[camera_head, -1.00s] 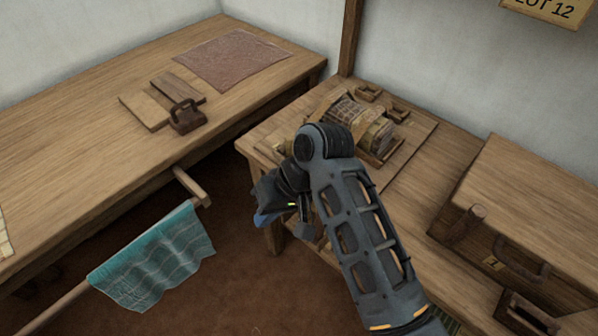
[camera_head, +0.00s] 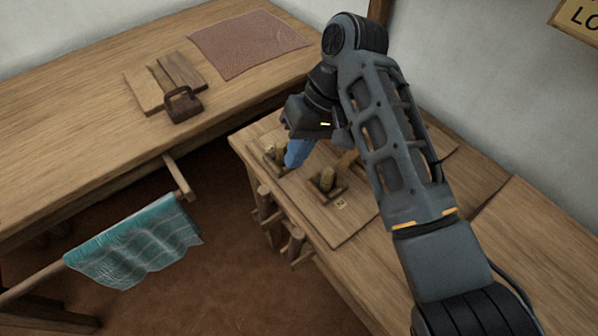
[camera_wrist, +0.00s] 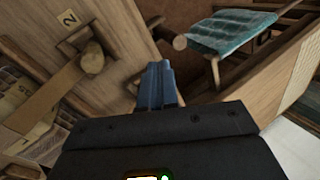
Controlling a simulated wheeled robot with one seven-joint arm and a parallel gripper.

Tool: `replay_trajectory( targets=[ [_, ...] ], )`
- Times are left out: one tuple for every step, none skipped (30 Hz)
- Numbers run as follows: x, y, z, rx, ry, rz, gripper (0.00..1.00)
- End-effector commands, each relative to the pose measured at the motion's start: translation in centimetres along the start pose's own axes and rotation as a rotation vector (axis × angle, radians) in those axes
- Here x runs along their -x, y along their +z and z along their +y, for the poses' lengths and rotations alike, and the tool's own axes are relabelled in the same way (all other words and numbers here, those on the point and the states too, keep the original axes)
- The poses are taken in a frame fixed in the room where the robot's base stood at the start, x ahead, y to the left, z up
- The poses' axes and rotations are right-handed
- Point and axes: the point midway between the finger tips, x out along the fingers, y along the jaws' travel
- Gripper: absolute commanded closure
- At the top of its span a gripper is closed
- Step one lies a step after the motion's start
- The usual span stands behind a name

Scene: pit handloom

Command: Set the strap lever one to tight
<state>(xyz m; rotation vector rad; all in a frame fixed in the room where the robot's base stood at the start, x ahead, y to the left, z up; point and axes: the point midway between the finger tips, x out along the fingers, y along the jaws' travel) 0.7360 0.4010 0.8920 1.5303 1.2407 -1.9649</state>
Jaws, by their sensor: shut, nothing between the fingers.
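My gripper (camera_head: 297,153) is shut and empty, its blue fingers low over the near left corner of the board on the low table. A lever with a yellowish rounded end (camera_head: 274,153) stands in a wooden frame just left of the fingers. It is probably strap lever one; its number label is not visible, and I cannot tell if the fingers touch it. A second lever (camera_head: 327,179) with a "2" label (camera_head: 341,204) stands to the right. In the wrist view the closed fingers (camera_wrist: 158,85) point away, with lever two (camera_wrist: 92,60) to their left.
The strapped bale (camera_wrist: 18,105) shows at the left of the wrist view; my arm mostly hides it in the head view. Wooden pegs (camera_head: 266,200) stick out at the table's front. A teal cloth (camera_head: 133,245) hangs on a pole at lower left. The long bench (camera_head: 70,130) stands left.

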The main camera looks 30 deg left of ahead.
Motion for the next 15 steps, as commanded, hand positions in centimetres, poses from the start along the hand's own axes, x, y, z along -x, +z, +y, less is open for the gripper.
replay_trajectory(
  targets=[
    [-0.01, 0.0, -0.06, 0.001, 0.0, -0.002, 1.0],
    [0.0, -0.01, -0.06, 0.001, 0.0, -0.002, 1.0],
    [0.01, -0.01, -0.06, 0.001, 0.0, -0.002, 1.0],
    [0.01, -0.01, -0.06, 0.001, 0.0, -0.002, 1.0],
    [0.02, -0.01, -0.06, 0.001, 0.0, -0.002, 1.0],
    [0.02, -0.01, -0.05, 0.001, 0.0, -0.002, 1.0],
    [0.02, -0.01, -0.05, 0.001, 0.0, -0.002, 1.0],
    [0.02, -0.01, -0.04, 0.001, 0.001, -0.002, 1.0],
    [0.03, -0.01, -0.04, 0.001, 0.001, -0.001, 1.0],
    [0.03, -0.02, -0.04, 0.001, 0.001, -0.001, 1.0],
    [0.02, -0.01, -0.04, 0.001, 0.001, -0.001, 1.0],
    [-0.04, -0.01, -0.04, 0.001, 0.0, -0.001, 1.0],
    [-0.12, -0.01, -0.03, 0.001, 0.0, -0.002, 1.0],
    [-0.26, 0.0, -0.04, 0.001, 0.0, -0.002, 1.0],
    [-0.52, 0.0, -0.04, 0.001, 0.0, -0.002, 1.0]
  ],
)
